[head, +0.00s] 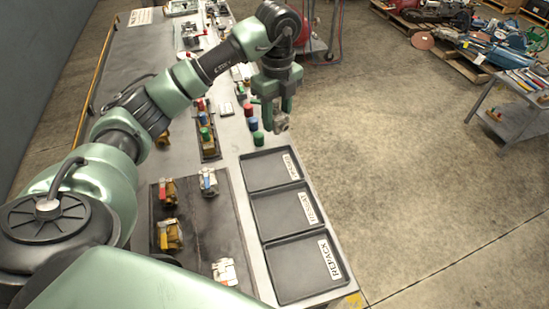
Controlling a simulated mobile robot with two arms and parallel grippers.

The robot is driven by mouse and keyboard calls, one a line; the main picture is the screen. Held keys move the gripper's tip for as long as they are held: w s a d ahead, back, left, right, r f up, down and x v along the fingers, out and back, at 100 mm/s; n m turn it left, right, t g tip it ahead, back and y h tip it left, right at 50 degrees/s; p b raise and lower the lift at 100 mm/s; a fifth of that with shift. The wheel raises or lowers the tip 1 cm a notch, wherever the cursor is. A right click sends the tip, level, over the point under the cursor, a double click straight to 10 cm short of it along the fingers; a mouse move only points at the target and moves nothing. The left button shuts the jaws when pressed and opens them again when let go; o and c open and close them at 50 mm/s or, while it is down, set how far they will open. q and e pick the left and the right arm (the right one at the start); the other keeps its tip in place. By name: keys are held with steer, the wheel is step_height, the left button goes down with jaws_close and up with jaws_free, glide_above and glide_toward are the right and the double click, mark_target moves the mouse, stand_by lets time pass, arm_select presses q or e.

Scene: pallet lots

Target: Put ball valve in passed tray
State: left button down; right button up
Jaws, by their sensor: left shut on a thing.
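My left gripper (279,108) points down above the far end of the tray row. It is shut on a small grey metal valve (281,123), partly hidden by the fingers. The held valve is just beyond the far tray (262,184), whose label is hard to read but seems to be the passed one. That tray is empty. Other valves lie on a dark mat: a brass one with a red handle (167,191), a brass one with a yellow-orange handle (169,236), a silver one with a blue handle (208,181) and a pale one (225,271). My right gripper is out of view.
The middle tray (265,235) and the near tray labelled REPACK (290,296) are empty. Red, blue and green cylinders (253,124) stand beyond the far tray, close to the held valve. A grey cart (515,115) and loaded pallets stand right. The floor between is clear.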

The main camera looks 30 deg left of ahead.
arm_select(q)
step_height(320, 180, down, 7)
steer(key=p, duration=0.2)
glide_above(276, 171)
step_height(276, 171, down, 6)
steer(key=shift+r+p, duration=0.1)
steer(key=shift+p, duration=0.3)
steer(key=shift+f, duration=0.25)
step_height(276, 171, down, 3)
steer(key=shift+f+p, duration=0.2)
steer(key=shift+p, duration=0.2)
steer(key=shift+f, duration=0.45)
steer(key=c, duration=0.8)
jaws_free()
steer(key=shift+c, duration=0.2)
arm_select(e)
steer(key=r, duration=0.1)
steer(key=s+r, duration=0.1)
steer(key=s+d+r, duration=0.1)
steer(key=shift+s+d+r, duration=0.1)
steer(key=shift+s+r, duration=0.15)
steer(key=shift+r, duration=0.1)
